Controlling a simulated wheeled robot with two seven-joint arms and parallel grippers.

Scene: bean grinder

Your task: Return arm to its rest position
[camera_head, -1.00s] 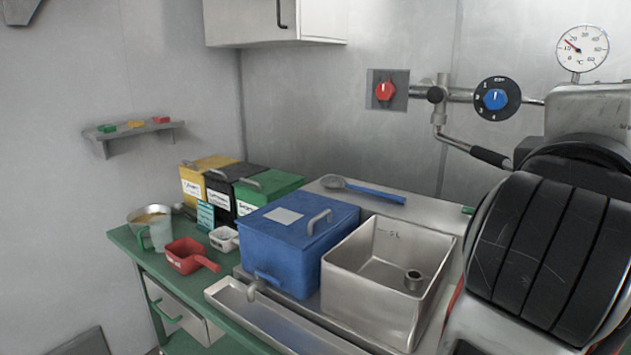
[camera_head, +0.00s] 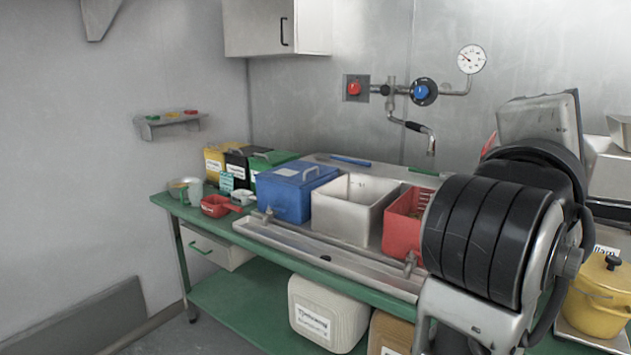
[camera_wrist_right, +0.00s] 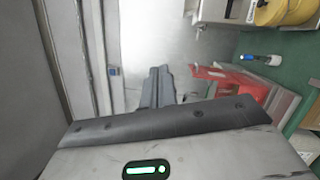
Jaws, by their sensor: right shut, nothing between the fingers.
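My right arm (camera_head: 490,235) fills the right foreground of the head view, with its black ribbed joint in front of the bench. Its gripper does not show in the head view. In the right wrist view the dark grey fingers of my right gripper (camera_wrist_right: 155,86) are together and hold nothing. They hang in open space, apart from the furniture. My left arm and left gripper are in neither view.
A yellow pot (camera_head: 597,300) stands at the right.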

